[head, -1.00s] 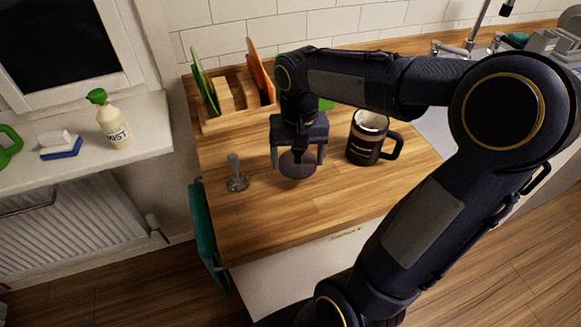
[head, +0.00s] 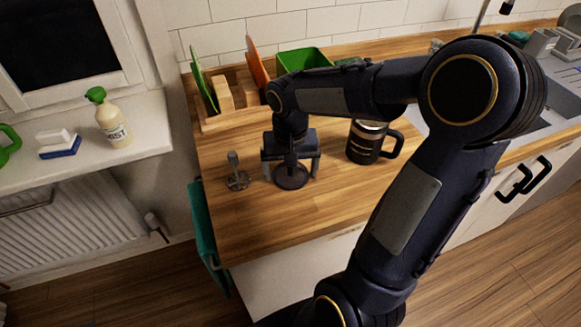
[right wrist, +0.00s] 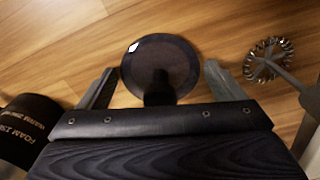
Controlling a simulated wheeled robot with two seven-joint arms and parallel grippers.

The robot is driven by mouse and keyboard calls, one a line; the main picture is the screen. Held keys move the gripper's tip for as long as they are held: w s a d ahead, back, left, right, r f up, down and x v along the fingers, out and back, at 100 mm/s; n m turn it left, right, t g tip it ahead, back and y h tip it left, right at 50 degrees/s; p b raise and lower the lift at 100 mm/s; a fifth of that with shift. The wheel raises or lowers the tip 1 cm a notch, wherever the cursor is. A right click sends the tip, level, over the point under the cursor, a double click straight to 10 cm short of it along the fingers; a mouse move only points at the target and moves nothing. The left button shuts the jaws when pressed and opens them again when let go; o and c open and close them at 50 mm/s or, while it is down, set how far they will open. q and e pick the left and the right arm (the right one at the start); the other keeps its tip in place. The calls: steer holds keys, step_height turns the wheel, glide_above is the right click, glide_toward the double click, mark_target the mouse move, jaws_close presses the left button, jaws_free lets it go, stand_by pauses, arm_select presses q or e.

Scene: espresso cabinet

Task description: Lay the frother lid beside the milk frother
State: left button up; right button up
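The frother lid (head: 291,178) is a dark round disc with a knob, and it appears to lie flat on the wooden counter. It also shows in the right wrist view (right wrist: 182,62). My right gripper (head: 290,172) is over it, its fingers spread on either side of the rim with what looks like a narrow gap. The milk frother (head: 363,143), a black mug with a handle, stands upright to the right of the lid, apart from it. Part of it shows at the left edge of the wrist view (right wrist: 28,125). My left gripper is out of view.
A metal whisk (head: 237,181) stands left of the lid, close to my right gripper. A wooden rack (head: 233,115) with boards and a green container (head: 303,60) are at the back. The counter's front strip is clear. A teal towel (head: 205,230) hangs at the left edge.

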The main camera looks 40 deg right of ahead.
steer(key=shift+o, duration=1)
step_height(320, 180, up, 12)
steer(key=shift+r+p, duration=0.1)
steer(key=shift+p, duration=0.5)
steer(key=s+a+f+n+t+y, duration=0.2)
steer(key=s+a+f, duration=0.1)
steer(key=s+a, duration=0.2)
steer(key=s+a+f+n+t+y, duration=0.1)
steer(key=s+a+f+n+t, duration=0.1)
steer(key=s+a, duration=0.3)
steer(key=s+t, duration=0.1)
steer(key=s, duration=0.2)
steer(key=shift+a+f+n+t+y, duration=0.15)
steer(key=shift+f+n+t+y, duration=0.15)
steer(key=shift+f+n+y, duration=0.1)
steer(key=shift+s, duration=0.1)
